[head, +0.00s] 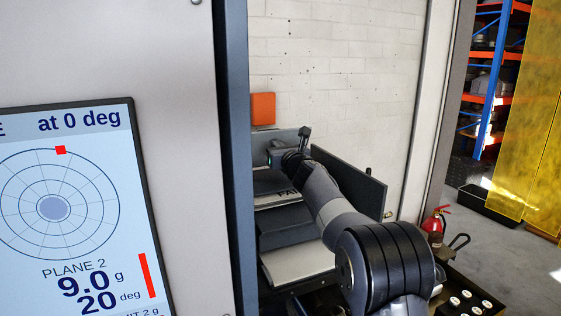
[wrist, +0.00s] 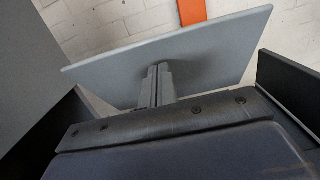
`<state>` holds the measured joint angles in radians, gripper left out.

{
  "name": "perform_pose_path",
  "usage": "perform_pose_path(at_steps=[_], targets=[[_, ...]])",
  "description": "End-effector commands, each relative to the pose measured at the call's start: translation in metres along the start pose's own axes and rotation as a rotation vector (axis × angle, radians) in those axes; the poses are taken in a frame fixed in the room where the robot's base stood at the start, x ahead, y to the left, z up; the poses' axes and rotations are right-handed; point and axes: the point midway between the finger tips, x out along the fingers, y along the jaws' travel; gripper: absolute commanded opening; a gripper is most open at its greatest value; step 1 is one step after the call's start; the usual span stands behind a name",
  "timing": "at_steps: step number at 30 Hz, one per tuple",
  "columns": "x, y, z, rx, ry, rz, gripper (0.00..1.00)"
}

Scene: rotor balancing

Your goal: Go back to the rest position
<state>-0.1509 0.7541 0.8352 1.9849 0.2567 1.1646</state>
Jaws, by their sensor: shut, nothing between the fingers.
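My gripper (wrist: 160,70) is shut and empty; in the wrist view its two fingers lie together in front of a tilted grey panel (wrist: 215,50). I cannot tell whether the fingertips touch that panel. In the head view my arm reaches from the lower right into the bay beside the big cabinet, and its wrist end is near the dark panels (head: 365,185) there. The fingers are too small to make out in that view.
A display (head: 60,215) on the cabinet at left reads "PLANE 2", 9.0 g, 20 deg. An orange box (head: 263,108) is on the white brick wall. A fire extinguisher (head: 435,225), a tray of round pieces (head: 467,300) and yellow panels (head: 535,120) are at right.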

Motion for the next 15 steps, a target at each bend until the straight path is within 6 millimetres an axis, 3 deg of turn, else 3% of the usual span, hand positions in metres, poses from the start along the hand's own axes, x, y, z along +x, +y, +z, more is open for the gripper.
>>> perform_pose_path(at_steps=[15], targets=[[0.0064,0.0034,0.0065,0.0,0.0,0.0,0.0]])
